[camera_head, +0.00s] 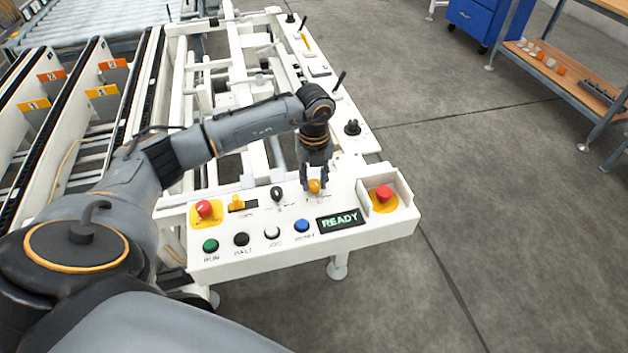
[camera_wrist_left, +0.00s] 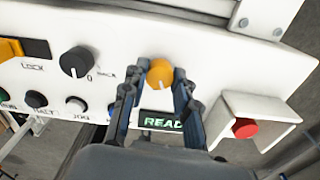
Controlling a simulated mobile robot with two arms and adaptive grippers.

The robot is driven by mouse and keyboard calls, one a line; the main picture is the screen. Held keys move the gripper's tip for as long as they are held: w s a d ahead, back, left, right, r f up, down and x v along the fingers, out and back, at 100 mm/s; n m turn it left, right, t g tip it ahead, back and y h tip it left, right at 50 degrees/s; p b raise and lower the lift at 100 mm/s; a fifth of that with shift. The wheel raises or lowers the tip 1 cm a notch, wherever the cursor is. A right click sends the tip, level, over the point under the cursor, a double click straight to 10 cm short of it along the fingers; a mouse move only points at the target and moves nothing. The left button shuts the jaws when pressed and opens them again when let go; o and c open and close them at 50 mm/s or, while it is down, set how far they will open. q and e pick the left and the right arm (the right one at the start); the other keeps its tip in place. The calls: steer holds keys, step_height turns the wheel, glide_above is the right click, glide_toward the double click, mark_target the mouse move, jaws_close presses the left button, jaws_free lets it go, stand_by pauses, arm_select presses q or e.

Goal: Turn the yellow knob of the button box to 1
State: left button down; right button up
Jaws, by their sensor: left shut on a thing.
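The white button box (camera_head: 259,260) stands in front of me. Its yellow knob (camera_head: 314,186) is on the top panel, above the READY display (camera_head: 340,221). My left gripper (camera_head: 315,180) reaches down from above and is shut on the yellow knob. In the left wrist view the knob (camera_wrist_left: 160,73) sits between the two fingertips (camera_wrist_left: 157,88). The fingers hide the label around the knob, so I cannot tell its setting. My right gripper is not in view.
A black knob (camera_head: 277,193) is left of the yellow one. Red emergency buttons sit at the left (camera_head: 204,209) and, inside a white guard, at the right (camera_head: 384,194). Green, black, white and blue (camera_head: 302,226) buttons line the front. Open floor lies to the right.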

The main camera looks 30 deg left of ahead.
mark_target(314, 182)
arm_select(q)
steer(key=m+b, duration=0.1)
steer(key=m, duration=0.3)
steer(key=shift+m, duration=0.3)
stand_by(0.3)
steer(key=c, duration=1)
jaws_free()
step_height(314, 182, up, 12)
